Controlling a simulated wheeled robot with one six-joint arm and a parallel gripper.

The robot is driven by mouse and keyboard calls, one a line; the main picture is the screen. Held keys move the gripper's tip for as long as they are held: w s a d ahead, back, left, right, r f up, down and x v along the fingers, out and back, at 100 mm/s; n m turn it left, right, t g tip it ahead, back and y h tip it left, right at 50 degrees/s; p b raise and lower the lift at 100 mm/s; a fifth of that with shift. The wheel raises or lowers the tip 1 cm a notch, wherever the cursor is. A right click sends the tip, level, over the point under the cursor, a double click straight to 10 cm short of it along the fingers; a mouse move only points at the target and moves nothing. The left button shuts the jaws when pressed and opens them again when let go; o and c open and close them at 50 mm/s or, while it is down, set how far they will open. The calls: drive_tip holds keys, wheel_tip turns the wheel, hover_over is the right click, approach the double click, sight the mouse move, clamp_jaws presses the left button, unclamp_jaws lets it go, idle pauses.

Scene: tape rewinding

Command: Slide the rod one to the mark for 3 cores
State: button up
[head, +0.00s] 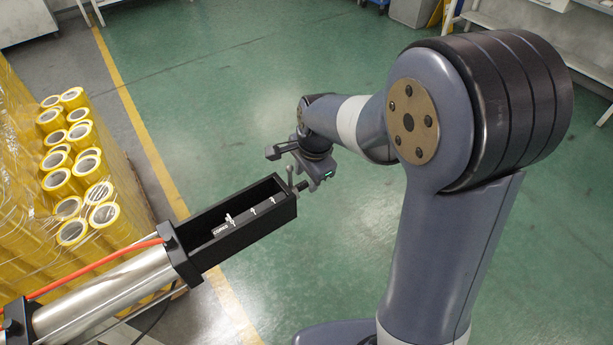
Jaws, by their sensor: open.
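A long black open-topped housing (190,237) lies diagonally at the lower middle. Inside it is a dark strip with several small white marks (253,211), whose writing is too small to read. A small pale pointer-like piece (229,219) stands by the strip's left part. At the housing's right end, a thin grey upright handle with a rounded top (290,172) stands beside a short dark rod end (302,187). My gripper (292,169) is open around the handle's upper part, one finger to its left and one to its right. I cannot tell whether they touch it.
A silver cylinder (105,292) with an orange hose (95,264) joins the housing's left end. Wrapped yellow tape rolls (75,180) are stacked at the left. The green floor (225,90) is clear behind the housing; shelving stands at the back.

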drive_tip(key=shift+w+a+f, duration=0.1)
drive_tip(key=shift+w+f, duration=0.05)
drive_tip(key=shift+f, duration=0.8)
clamp_jaws()
